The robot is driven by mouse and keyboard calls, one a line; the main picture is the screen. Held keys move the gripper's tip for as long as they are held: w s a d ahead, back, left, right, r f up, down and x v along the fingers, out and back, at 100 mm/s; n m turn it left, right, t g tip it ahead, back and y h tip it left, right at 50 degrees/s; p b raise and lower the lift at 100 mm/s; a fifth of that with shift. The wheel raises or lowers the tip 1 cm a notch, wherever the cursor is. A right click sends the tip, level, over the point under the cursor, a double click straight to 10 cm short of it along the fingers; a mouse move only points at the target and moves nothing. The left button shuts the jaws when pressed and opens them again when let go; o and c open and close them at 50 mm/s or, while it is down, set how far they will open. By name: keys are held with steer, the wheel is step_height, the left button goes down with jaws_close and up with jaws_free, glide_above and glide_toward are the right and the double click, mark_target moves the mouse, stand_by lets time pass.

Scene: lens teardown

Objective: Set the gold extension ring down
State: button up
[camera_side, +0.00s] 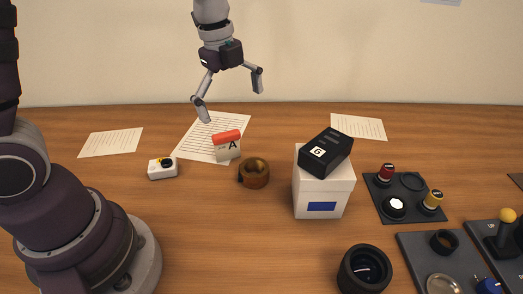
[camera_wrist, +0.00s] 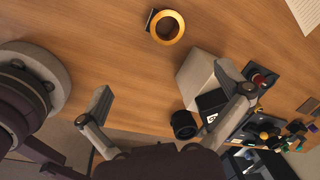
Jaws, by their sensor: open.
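The gold extension ring (camera_side: 254,173) lies on the wooden table, left of the white box. It has a small dark piece on its left side. It also shows in the wrist view (camera_wrist: 154,27), near the top. My gripper (camera_side: 231,106) is open and empty, high above the table and behind the ring in the side view. The ring is apart from both fingers.
A white box (camera_side: 310,205) with a black block (camera_side: 326,152) on top stands right of the ring. A red-topped card marked A (camera_side: 227,150) stands behind it. A black lens barrel (camera_side: 365,270) is in front. Dark trays (camera_side: 400,181) with parts lie right. Table left of the ring is mostly clear.

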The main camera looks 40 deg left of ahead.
mark_target(254, 167)
steer(key=w+f+m, duration=0.1)
steer(key=f+m, duration=0.1)
steer(key=f, duration=0.3)
steer(key=w+f+m+g, duration=0.1)
steer(key=f+m, duration=0.2)
steer(key=f, duration=0.2)
steer(key=w+d+f+m, duration=0.1)
steer(key=f+m, duration=0.1)
steer(key=f, duration=0.4)
steer(key=shift+w+f+m+g, duration=0.1)
steer(key=shift+w+m+g, duration=0.05)
steer(key=shift+m+g, duration=0.2)
steer(key=c, duration=1.3)
